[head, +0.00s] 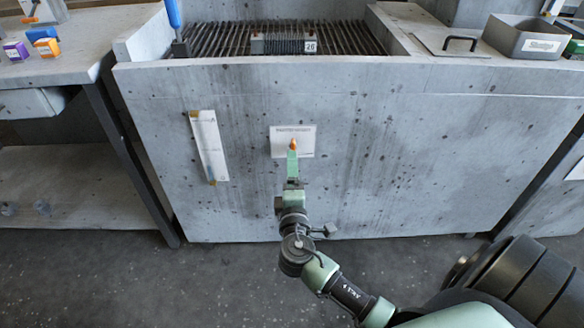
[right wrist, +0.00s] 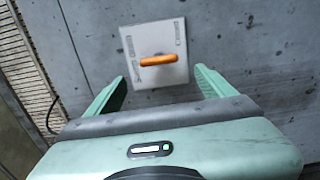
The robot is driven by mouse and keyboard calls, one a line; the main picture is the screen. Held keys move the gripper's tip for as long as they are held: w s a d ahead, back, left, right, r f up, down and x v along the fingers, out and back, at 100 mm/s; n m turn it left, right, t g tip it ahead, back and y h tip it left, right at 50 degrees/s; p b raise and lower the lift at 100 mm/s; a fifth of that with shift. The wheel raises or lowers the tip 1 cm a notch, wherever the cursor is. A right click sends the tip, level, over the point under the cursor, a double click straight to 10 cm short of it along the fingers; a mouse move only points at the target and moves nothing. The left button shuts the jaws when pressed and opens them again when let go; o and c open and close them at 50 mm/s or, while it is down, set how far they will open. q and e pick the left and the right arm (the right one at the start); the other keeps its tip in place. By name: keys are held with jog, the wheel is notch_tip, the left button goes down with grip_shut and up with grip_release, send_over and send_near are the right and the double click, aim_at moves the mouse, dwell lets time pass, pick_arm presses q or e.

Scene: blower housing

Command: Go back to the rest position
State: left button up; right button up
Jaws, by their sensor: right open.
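My right gripper (head: 292,158) is in front of the concrete housing's front panel (head: 400,150). In the right wrist view its two green fingers (right wrist: 160,76) are spread apart with nothing between them. Beyond the fingertips is a light square plate (head: 306,140) with an orange handle (head: 293,145); both show in the right wrist view too, the plate (right wrist: 142,44) and the handle (right wrist: 158,60). The gripper seems apart from the handle, though the exact gap is hard to tell. My left gripper is not in view.
A white strip (head: 209,147) is on the panel, left of the plate. A slatted grate (head: 215,38) with a grey block (head: 290,44) lies on top. A grey bin (head: 528,37) stands at the top right. A workbench (head: 75,75) with small boxes stands left. The floor (head: 130,280) in front looks clear.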

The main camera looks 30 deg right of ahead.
dwell(0.4)
